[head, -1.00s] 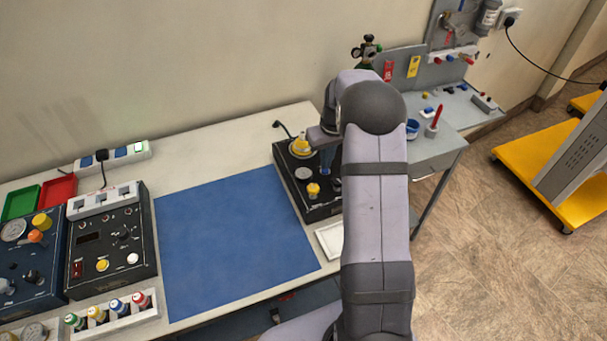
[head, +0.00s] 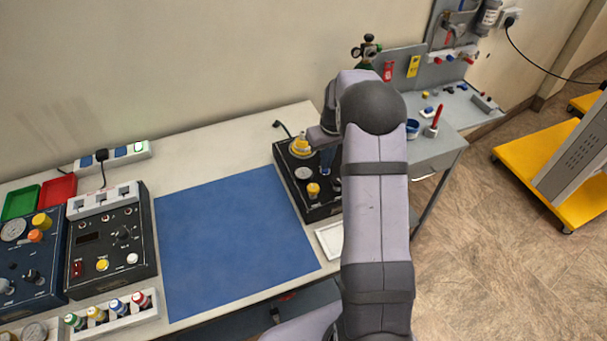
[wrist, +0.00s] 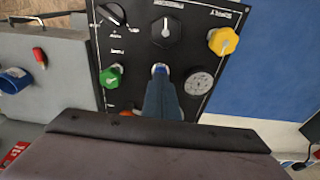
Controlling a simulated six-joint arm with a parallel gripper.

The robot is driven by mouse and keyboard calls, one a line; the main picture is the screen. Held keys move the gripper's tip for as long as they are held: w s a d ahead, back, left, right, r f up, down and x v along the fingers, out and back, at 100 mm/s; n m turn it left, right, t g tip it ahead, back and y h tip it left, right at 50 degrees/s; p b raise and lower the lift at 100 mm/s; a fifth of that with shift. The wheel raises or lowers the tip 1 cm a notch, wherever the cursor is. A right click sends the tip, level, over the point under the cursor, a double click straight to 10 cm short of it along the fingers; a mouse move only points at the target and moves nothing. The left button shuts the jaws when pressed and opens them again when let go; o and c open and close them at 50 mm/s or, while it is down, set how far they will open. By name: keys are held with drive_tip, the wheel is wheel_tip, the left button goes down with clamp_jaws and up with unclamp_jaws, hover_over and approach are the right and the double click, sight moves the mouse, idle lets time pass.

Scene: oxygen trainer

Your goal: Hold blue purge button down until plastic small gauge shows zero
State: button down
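The black trainer panel (head: 285,160) stands at the right end of the table. In the wrist view, the blue purge button (wrist: 159,67) shows only as a small bit of blue at the tip of my gripper (wrist: 161,76). The fingers are together as one dark blue shape, hold nothing visible, and point down at the button. They appear to touch it, but I cannot tell how far it is pressed. The small round gauge (wrist: 200,81) sits just right of the fingertips; its needle is too small to read. In the head view, my arm hides part of the panel.
A yellow knob (wrist: 223,41), a black knob (wrist: 165,31) and a green knob (wrist: 111,76) surround the fingertips. A blue mat (head: 235,240) lies clear left of the panel. A white tray (head: 322,240) sits in front of the panel.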

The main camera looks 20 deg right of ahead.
drive_tip(key=shift+f+b, duration=0.35)
drive_tip(key=shift+f, duration=0.3)
idle(1.3)
wheel_tip(320, 180, up, 7)
drive_tip(key=p, duration=0.5)
idle(0.4)
idle(0.3)
drive_tip(key=s+a+r, duration=0.4)
drive_tip(key=s+a, duration=0.7)
drive_tip(key=s+a+g, duration=0.1)
drive_tip(key=s+a, duration=0.2)
drive_tip(key=s, duration=0.5)
drive_tip(key=s+a+f+b, duration=0.1)
drive_tip(key=s+a, duration=0.2)
drive_tip(key=s, duration=0.5)
drive_tip(key=shift+s+f+g, duration=0.2)
drive_tip(key=shift+f+g, duration=0.05)
drive_tip(key=shift+g, duration=0.15)
